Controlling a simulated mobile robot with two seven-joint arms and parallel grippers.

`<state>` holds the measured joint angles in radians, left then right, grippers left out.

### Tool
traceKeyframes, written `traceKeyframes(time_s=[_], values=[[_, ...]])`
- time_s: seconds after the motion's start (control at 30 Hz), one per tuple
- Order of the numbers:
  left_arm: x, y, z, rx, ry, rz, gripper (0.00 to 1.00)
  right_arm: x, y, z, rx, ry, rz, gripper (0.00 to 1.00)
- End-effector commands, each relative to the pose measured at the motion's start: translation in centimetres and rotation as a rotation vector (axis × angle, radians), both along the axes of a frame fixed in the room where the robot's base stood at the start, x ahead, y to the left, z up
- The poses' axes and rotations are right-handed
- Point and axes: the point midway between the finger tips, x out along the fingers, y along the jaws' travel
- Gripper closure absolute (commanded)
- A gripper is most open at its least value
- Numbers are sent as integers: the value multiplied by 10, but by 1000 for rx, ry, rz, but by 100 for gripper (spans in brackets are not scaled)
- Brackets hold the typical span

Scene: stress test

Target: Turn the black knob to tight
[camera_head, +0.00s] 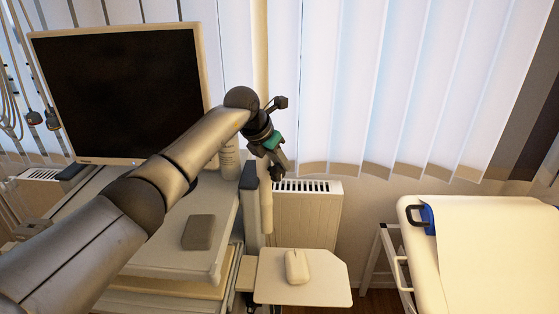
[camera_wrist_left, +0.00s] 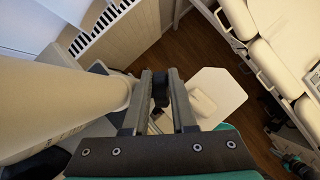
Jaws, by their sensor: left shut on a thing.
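The black knob (camera_wrist_left: 160,88) shows in the left wrist view, between the two fingers of my left gripper (camera_wrist_left: 160,80). The fingers are shut on it from both sides. In the head view my left gripper (camera_head: 277,172) points down beside a pale upright post (camera_head: 265,205). In that view the fingers and the dark knob cannot be told apart. A dark and teal part that looks like my right gripper (camera_wrist_left: 297,162) shows small at the lower right of the left wrist view; its jaws are too unclear to read.
A monitor (camera_head: 120,90) stands on the left. A small shelf (camera_head: 330,285) with a white mouse-like device (camera_head: 297,266) lies below the gripper. A radiator (camera_head: 310,215) is behind it. A bed (camera_head: 420,260) is on the right. A pale cylinder (camera_wrist_left: 60,100) lies close on the left wrist view's left side.

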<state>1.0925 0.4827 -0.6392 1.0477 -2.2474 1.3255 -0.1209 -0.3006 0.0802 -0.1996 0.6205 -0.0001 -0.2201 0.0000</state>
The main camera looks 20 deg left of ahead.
Motion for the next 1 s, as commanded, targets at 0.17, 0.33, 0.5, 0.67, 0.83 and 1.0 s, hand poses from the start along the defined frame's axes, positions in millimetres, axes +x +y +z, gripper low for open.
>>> traceKeyframes(time_s=[0.17, 0.33, 0.5, 0.67, 0.83, 1.0], values=[[0, 1, -1, 1, 1, 1, 73, 0, 0, 0, 0, 0, 0, 100], [0, 1, 0, 1, 1, 1, 62, 0, 0, 0, 0, 0, 0, 100], [0, 1, 1, 0, -1, 1, 62, 0, 0, 0, 0, 0, 0, 100], [-4, 3, 9, 2, -5, 0, 62, 0, 0, -2, 0, 0, 0, 100], [-17, 8, 31, 3, -7, 0, 62, 0, 0, -7, 0, 0, 0, 100], [-36, 15, 62, 4, -8, -1, 62, 0, 0, -15, 0, 0, 1, 100]])
